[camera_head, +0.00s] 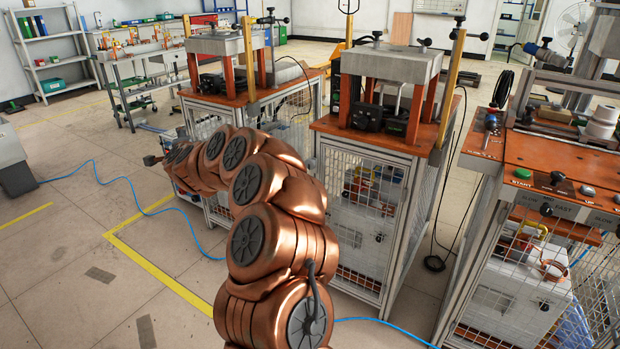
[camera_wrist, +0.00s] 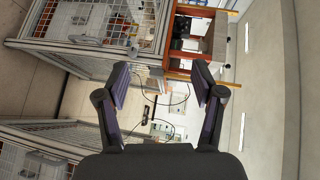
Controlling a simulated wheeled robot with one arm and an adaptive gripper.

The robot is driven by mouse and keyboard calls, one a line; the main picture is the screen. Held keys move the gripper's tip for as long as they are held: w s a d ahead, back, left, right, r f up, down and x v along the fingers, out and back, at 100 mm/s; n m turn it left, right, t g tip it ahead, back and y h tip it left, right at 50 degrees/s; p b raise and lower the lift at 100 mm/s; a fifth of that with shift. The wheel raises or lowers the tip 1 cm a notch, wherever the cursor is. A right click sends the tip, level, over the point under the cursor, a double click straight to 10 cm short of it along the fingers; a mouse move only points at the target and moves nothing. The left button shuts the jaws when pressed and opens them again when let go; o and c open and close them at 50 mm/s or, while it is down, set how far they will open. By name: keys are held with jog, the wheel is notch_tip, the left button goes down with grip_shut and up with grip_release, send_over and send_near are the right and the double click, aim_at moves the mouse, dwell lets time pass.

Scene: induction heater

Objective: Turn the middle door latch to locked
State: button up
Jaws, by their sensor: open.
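The middle cabinet (camera_head: 365,215) has a mesh door under an orange top. A small dark knob (camera_head: 379,237), likely the latch, sits on the right side of this door; it is too small to tell its turn. In the wrist view, which is turned sideways, a mesh-door cabinet (camera_wrist: 85,52) fills the upper left. A small dark fitting (camera_wrist: 134,51) shows near its frame; I cannot tell whether it is the middle latch. My gripper (camera_wrist: 160,78) is open with nothing between its fingers, apart from the cabinet.
A similar cabinet (camera_head: 220,165) stands left, partly behind my arm. A third station (camera_head: 530,230) with buttons stands right. Blue hose (camera_head: 185,215) and yellow tape (camera_head: 155,265) lie on the floor. Floor at left front is mostly clear. Shelves (camera_head: 48,50) stand far back.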

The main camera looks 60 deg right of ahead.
jog(key=s+d+f+m+g+h+b, duration=0.1)
jog(key=s+d+f+m+g+h, duration=0.2)
jog(key=d, duration=0.4)
jog(key=s+d+f+m+g+h+b, duration=0.1)
jog(key=s+d+f+m+h+b, duration=0.15)
jog(key=d+f, duration=0.4)
jog(key=m+g+h+b, duration=0.2)
jog(key=m+g+h, duration=0.3)
jog(key=g, duration=0.4)
send_near(309, 165)
jog(key=d+r+m+y, duration=0.1)
jog(key=d+y, duration=0.1)
jog(key=d, duration=0.1)
jog(key=shift+h, duration=0.25)
jog(key=shift+d+r+b, duration=0.2)
jog(key=shift+d+b, duration=0.35)
jog(key=shift+d, duration=3.05)
jog(key=shift+w+d+t, duration=0.1)
jog(key=shift+d+t, duration=0.1)
jog(key=shift+t, duration=0.2)
jog(key=shift+c, duration=0.3)
jog(key=c, duration=1.1)
